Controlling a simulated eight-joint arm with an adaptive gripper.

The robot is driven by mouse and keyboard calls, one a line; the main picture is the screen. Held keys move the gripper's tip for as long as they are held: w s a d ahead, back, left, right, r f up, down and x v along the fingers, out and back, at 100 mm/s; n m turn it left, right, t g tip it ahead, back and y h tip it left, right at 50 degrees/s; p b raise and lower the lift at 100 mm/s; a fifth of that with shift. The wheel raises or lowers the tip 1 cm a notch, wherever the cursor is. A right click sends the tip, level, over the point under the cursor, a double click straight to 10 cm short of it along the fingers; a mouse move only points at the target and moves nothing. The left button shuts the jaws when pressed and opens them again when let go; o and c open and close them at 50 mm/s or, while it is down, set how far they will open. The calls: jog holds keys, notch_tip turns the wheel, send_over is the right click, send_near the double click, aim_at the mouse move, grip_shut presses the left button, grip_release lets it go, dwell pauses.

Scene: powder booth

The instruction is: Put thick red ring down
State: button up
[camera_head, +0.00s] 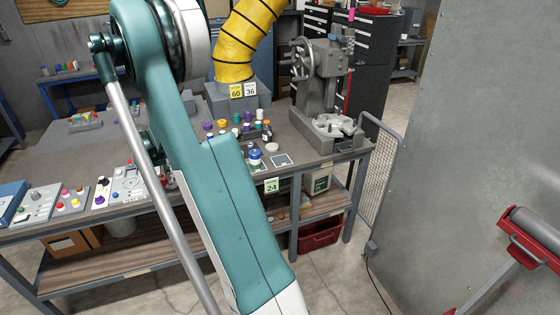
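My teal and white arm crosses the middle of the view and covers part of the workbench (60,150). Dark parts near the end of my arm show just left of the big teal link, low over the bench. My gripper's fingers are hidden behind that link, so I cannot see whether they are open or shut. I cannot make out the thick red ring for certain. A small reddish patch shows at the link's left edge, too small and covered to identify.
A grey press (318,90) stands at the bench's right end. Several small coloured pieces and a blue-and-white jar (255,158) stand in front of a yellow hose (245,40). Control panels (125,185) line the front left. A metal wall (480,150) closes the right side.

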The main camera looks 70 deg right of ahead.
jog(key=s+d+r+m, duration=0.1)
jog(key=s+d, duration=0.3)
jog(key=d, duration=0.3)
jog(key=s+d+r+m+p, duration=0.1)
jog(key=s+d+r, duration=0.15)
jog(key=d, duration=0.55)
jog(key=s+d+r+m, duration=0.1)
jog(key=s+d, duration=0.4)
jog(key=d, duration=0.2)
jog(key=s+d+m+g+p, duration=0.1)
jog(key=s+d, duration=1)
jog(key=s, duration=0.2)
jog(key=s+d+r+m+g+h+p, duration=0.1)
jog(key=s+d+m, duration=0.1)
jog(key=s+d, duration=0.9)
jog(key=s, duration=0.3)
jog(key=shift+s+d+m, duration=0.25)
jog(key=shift+m, duration=0.05)
jog(key=shift+f, duration=3.05)
jog(key=shift+f, duration=1.85)
